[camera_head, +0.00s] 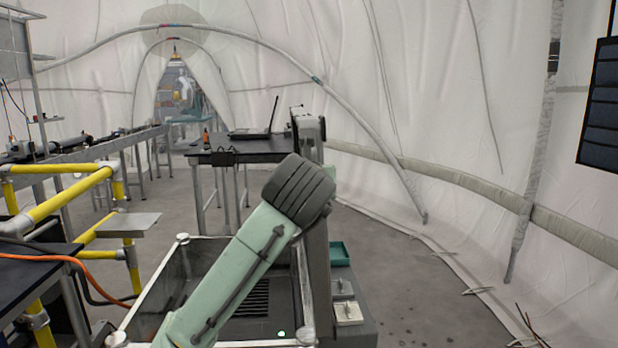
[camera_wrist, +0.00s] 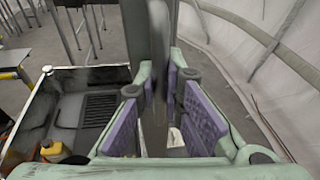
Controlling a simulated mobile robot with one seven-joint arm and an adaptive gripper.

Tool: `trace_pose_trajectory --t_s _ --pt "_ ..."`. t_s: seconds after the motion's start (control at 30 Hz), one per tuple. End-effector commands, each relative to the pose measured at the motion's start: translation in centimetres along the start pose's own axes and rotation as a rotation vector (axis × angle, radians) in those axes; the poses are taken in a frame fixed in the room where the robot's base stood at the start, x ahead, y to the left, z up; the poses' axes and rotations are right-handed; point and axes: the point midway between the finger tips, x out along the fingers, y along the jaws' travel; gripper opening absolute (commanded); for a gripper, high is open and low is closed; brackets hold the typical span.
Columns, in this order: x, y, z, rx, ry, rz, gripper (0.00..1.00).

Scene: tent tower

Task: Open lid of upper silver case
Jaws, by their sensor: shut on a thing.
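The upper silver case (camera_head: 150,288) has a silver rim and rounded corners, and its dark inside with a black grille shows. It also shows at left in the wrist view (camera_wrist: 88,68). A grey panel, apparently its lid (camera_head: 318,265), stands nearly upright along the right side. It is seen almost edge-on in the wrist view (camera_wrist: 155,60). My gripper (camera_wrist: 157,95) has its purple pads on both sides of this panel and is shut on it. In the head view my green arm crosses in front of the case, and I cannot make out the gripper there.
Yellow rails (camera_head: 60,200) and a dark table (camera_head: 30,290) stand left of the case. A black table (camera_head: 240,153) with a laptop is behind it. A teal tray (camera_head: 338,253) and small grey boxes sit just to the right. The floor (camera_head: 410,290) further right is clear.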

Motion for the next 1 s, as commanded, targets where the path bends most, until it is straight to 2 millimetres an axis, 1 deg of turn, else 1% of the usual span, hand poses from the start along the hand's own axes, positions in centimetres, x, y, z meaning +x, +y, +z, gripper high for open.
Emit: trace_pose_trajectory --t_s 0.03,0.17,0.2,0.33,0.73,0.87,1.0 --pt "-0.1 -0.6 -0.3 0.008 0.004 -0.011 0.00" --pt "-0.1 -0.6 -0.3 0.007 0.005 -0.011 0.00" --pt "-0.1 -0.6 -0.3 0.007 0.005 -0.011 0.09" --pt "-0.1 -0.4 -0.3 0.006 0.004 -0.009 0.18" --pt "-0.1 -0.1 -0.1 0.001 0.002 -0.003 0.18" --pt "-1.2 -0.1 0.0 0.001 -0.002 -0.003 0.18" --pt "-3.8 -0.1 0.0 0.003 -0.003 -0.002 0.18"
